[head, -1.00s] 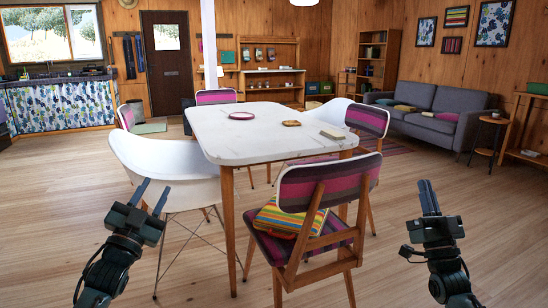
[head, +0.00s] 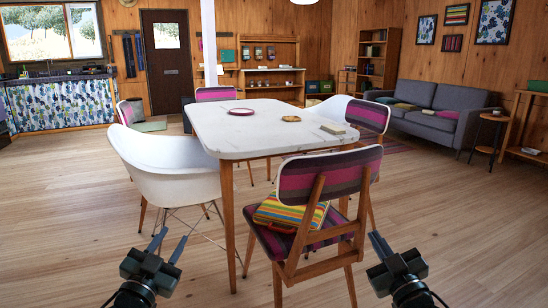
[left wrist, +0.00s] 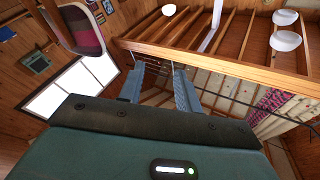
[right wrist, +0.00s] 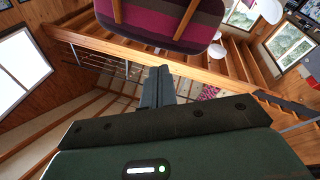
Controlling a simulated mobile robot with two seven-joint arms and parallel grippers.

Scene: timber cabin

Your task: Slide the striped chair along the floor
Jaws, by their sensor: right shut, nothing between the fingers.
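The striped chair (head: 328,178) stands upright nearest me, with its purple-striped back toward me and its wooden legs on the floor. A bright striped cushion (head: 290,214) lies on its seat.
A white shell chair (head: 170,165) is at left. More striped chairs (head: 367,116) surround the table. A grey sofa (head: 430,108) is at the back right.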

